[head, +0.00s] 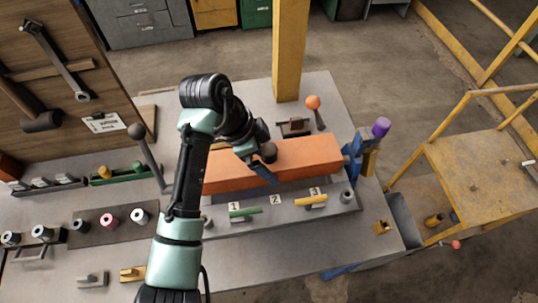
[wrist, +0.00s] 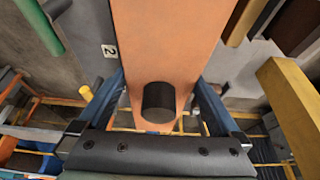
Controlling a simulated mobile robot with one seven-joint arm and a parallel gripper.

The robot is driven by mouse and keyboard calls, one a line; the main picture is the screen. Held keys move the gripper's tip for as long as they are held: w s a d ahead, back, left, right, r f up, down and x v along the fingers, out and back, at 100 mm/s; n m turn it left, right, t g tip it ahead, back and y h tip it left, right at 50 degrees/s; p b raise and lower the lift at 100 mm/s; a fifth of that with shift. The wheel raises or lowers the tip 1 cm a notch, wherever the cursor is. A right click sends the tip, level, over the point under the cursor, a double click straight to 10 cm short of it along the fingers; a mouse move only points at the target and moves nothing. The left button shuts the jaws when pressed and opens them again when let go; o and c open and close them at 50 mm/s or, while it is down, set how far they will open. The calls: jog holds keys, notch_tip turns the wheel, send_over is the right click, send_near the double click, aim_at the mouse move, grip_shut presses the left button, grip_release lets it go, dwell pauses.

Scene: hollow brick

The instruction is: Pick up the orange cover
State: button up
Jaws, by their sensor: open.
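The orange cover (head: 310,158) is a long box-like piece lying across the bench behind the numbered strip. It also fills the middle of the wrist view (wrist: 165,40). A black round knob (wrist: 159,101) stands on its top. My gripper (head: 262,168) is over the middle of the cover. In the wrist view its blue fingers (wrist: 158,92) are spread wide, one on each side of the knob. It holds nothing. I cannot tell how far the fingertips are above the cover. My arm hides the cover's left end in the head view.
In front is a grey strip (head: 280,209) with labels 1, 2 and 3, a green handle (head: 244,212) and a yellow handle (head: 311,200). Levers with an orange ball (head: 313,102) and a purple knob (head: 381,127) stand near. A yellow post (head: 290,50) rises behind.

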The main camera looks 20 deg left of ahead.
jog(key=shift+x, duration=0.8)
jog(key=shift+r, duration=0.1)
jog(key=c, duration=1.2)
